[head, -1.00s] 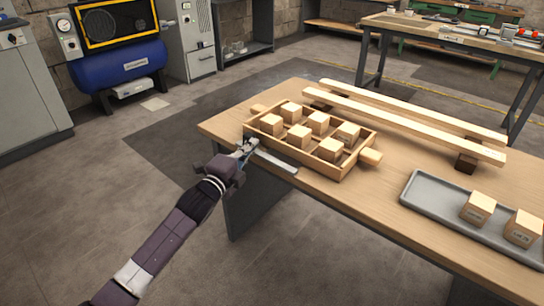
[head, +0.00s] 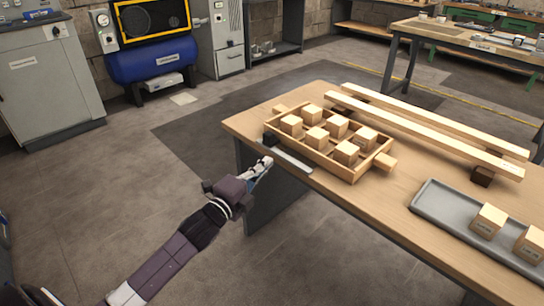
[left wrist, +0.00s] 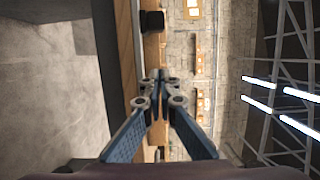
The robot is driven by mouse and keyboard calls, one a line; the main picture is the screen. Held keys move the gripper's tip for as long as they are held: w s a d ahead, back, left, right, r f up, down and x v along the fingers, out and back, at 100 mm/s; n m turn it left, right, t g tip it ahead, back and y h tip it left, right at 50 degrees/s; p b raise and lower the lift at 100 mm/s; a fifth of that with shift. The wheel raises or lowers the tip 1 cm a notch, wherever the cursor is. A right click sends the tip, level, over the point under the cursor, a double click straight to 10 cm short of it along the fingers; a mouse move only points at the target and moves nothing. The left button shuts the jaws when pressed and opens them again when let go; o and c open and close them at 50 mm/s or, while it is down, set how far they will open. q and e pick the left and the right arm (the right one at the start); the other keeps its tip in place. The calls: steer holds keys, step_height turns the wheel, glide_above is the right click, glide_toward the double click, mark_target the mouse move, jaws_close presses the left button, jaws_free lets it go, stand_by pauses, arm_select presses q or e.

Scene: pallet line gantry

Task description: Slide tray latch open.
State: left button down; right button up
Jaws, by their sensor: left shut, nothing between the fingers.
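A dark block also shows against the wood in the left wrist view (left wrist: 151,21). My left gripper (head: 266,161) is shut and empty, just in front of the latch's left part and apparently clear of it. Its fingertips (left wrist: 160,76) meet in the left wrist view. My right gripper is out of view.
Two long wooden rails (head: 430,130) lie on dark supports behind the tray. A grey metal tray (head: 450,215) with wooden cubes is at the right. The bench's front edge is close to my left gripper, with open floor before it.

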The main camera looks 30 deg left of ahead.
arm_select(q)
steer(key=shift+s+a, duration=0.1)
steer(key=shift+s, duration=0.8)
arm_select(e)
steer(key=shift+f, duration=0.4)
arm_select(q)
steer(key=shift+f, duration=0.1)
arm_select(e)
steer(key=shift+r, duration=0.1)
